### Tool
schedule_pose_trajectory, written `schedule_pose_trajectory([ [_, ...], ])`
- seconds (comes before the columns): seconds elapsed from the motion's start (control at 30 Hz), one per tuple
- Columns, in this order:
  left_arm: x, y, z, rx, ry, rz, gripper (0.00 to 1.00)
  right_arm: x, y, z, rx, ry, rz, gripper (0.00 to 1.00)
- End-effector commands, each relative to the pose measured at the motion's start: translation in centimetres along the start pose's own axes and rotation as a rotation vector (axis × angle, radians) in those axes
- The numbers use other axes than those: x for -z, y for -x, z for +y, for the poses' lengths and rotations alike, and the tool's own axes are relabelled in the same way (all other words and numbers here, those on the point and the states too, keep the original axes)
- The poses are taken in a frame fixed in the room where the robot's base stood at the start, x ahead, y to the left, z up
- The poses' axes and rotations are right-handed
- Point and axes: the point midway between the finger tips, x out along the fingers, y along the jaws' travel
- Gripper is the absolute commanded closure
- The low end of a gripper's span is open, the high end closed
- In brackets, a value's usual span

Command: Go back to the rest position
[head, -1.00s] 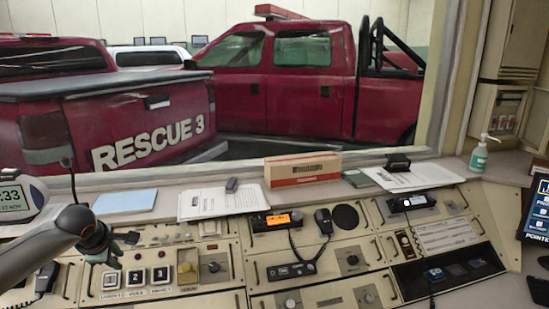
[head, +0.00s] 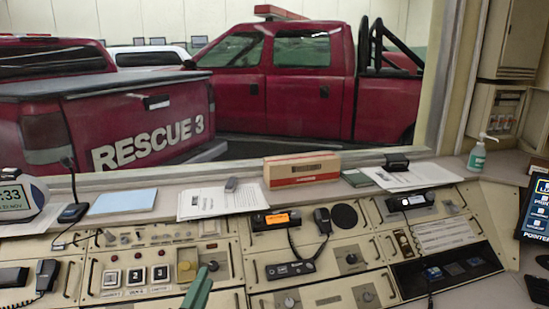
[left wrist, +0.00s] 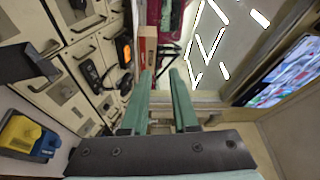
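My left gripper shows in the head view only as a green finger part (head: 199,288) at the bottom edge, in front of the console's lower panels. In the left wrist view both green fingers of the left gripper (left wrist: 160,76) stand apart with nothing between them, so it is open and empty. My right gripper is in neither view.
A clock display (head: 14,198) is at the left, a monitor (head: 536,208) at the right.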

Motion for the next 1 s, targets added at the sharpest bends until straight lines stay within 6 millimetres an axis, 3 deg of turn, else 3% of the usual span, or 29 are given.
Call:
schedule_pose_trajectory([
  [0.03,-2.0,2.0,2.1,-0.09,0.161,-0.111,0.72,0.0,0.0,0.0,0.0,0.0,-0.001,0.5],
  [0.13,-5.5,6.5,6.6,-0.271,0.446,-0.337,0.72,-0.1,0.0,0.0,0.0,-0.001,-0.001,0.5],
  [0.3,-7.7,15.0,12.6,-0.529,0.778,-0.643,0.72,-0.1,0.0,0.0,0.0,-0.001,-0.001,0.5],
  [0.5,-7.5,22.7,15.8,-0.735,0.984,-0.874,0.72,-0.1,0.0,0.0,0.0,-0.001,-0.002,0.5],
  [0.7,-6.3,29.3,17.2,-0.903,1.119,-1.06,0.72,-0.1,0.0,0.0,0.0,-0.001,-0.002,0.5],
  [0.77,-5.9,30.9,17.4,-0.943,1.151,-1.103,0.72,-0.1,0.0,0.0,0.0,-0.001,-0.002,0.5],
  [1.0,-5.8,28.5,20.5,-0.881,1.184,-0.995,0.72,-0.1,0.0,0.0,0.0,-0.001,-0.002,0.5],
])
